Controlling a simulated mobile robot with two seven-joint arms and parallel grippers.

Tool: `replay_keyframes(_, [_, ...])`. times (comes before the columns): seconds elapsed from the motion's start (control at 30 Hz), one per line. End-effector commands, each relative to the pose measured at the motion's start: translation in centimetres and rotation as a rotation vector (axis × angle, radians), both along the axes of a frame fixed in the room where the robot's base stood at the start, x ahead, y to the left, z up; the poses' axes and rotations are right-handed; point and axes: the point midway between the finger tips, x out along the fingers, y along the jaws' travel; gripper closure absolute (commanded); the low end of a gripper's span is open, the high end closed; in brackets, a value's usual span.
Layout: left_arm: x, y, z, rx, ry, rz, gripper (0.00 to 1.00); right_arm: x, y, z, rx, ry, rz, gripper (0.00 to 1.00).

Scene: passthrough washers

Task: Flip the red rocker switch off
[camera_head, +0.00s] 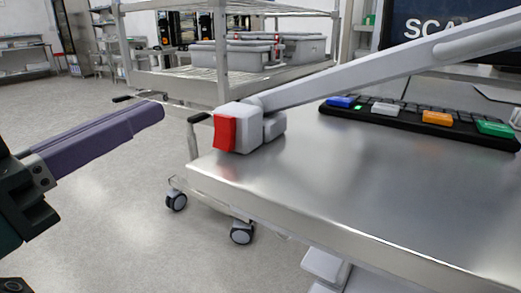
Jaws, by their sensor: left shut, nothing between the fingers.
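The red rocker switch (225,132) is on the left face of a white box-shaped housing (243,120). Which way the rocker is tilted is hard to tell. My right gripper is not in view.
A white arm-like bar (390,65) rises from the housing to the upper right. A black keyboard (400,118) with coloured blocks lies at the table's back. A wire shelf cart (222,85) with grey bins stands behind. Open floor lies left.

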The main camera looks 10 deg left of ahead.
Motion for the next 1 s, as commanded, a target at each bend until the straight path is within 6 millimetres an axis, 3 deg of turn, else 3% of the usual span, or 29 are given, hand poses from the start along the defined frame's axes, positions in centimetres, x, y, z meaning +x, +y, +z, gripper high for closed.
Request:
replay_keyframes(0.03, [-0.1,-0.1,-0.5,-0.007,-0.027,-0.012,1.00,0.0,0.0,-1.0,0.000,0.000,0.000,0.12])
replay_keyframes(0.1, [-0.2,-0.2,-0.1,-0.016,-0.054,-0.024,1.00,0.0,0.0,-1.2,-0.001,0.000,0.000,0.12])
replay_keyframes(0.57, [0.0,-0.3,0.4,-0.022,-0.069,-0.030,1.00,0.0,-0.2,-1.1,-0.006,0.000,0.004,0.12])
replay_keyframes(0.77, [2.0,-1.1,0.9,-0.023,-0.074,-0.031,1.00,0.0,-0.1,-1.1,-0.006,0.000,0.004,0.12])
replay_keyframes(1.0, [6.1,-2.5,1.7,-0.023,-0.073,-0.030,1.00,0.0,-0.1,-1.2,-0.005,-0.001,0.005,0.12])
